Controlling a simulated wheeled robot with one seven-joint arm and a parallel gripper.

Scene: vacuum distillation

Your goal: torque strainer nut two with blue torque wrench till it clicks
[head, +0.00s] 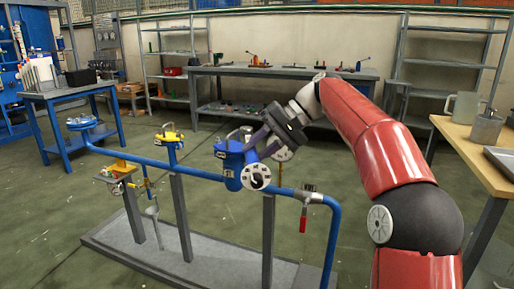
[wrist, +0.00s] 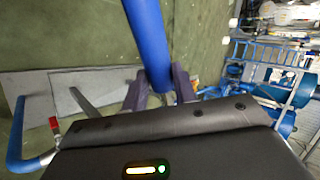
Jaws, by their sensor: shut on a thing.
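My gripper (head: 262,143) is at the upper right of the blue strainer (head: 232,165) on the pipe rig. In the wrist view its two dark fingers (wrist: 160,92) are shut on a smooth blue bar, which I take to be the blue torque wrench (wrist: 148,40). The bar runs up out of the top of that view. In the head view I cannot make out the wrench clearly against the blue strainer and my gripper. The strainer nuts are too small to tell apart, and I cannot see whether the wrench sits on one.
The blue pipe (head: 190,171) runs across the rig on grey posts above a grey base (head: 190,250). A red-handled valve (head: 304,212) hangs near its right end. A yellow-topped valve (head: 170,140) stands left of the strainer. A wooden-topped table (head: 462,135) is at right.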

